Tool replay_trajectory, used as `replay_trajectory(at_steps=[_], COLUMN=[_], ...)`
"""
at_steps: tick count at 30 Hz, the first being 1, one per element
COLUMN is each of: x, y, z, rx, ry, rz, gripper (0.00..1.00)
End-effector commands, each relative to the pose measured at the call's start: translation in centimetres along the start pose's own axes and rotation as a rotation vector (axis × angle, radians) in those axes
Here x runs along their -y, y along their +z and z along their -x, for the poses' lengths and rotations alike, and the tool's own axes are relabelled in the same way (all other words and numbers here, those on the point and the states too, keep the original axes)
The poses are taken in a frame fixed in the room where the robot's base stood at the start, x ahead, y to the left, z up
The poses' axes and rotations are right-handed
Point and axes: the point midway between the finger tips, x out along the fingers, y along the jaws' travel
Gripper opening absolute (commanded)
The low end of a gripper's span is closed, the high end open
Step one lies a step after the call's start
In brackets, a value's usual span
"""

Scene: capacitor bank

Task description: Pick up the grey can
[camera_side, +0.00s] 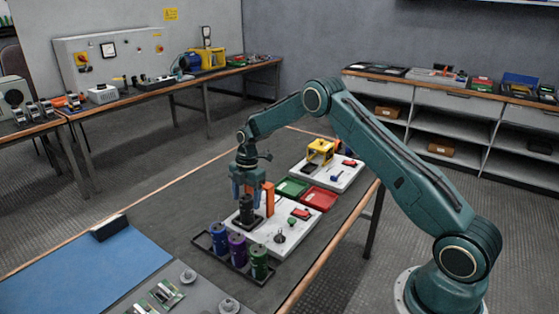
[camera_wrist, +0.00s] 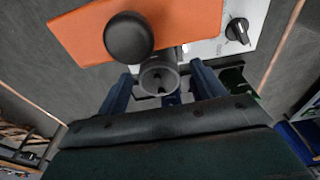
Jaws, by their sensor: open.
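The dark grey can (camera_side: 246,213) stands upright on the white board (camera_side: 284,231), just below my gripper (camera_side: 246,192). In the wrist view the can (camera_wrist: 158,77) shows from above as a round rim with two dark terminals inside. It lies between the two blue fingers of my gripper (camera_wrist: 161,84). The fingers are spread and apart from each other, with nothing visibly clamped. The fingers hide part of the can's top in the side view, so I cannot tell whether they touch it.
An orange upright part (camera_side: 268,198) stands close beside the can; its black knob (camera_wrist: 128,38) shows in the wrist view. A black rack with blue (camera_side: 218,238), purple (camera_side: 237,248) and green (camera_side: 260,262) cans is in front. Green (camera_side: 292,187) and red (camera_side: 318,198) trays lie behind.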

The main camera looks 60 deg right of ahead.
Motion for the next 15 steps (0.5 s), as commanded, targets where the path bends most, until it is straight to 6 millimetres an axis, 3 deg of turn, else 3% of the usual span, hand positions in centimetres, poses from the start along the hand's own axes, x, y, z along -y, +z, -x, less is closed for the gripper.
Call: replay_trajectory(at_steps=[6,15], x=[-0.1,-0.1], y=[-0.1,0.0], z=[-2.3,-2.7], rx=[0.0,0.0], ry=[0.0,0.001], rz=[0.001,0.0], gripper=[0.68,0.68])
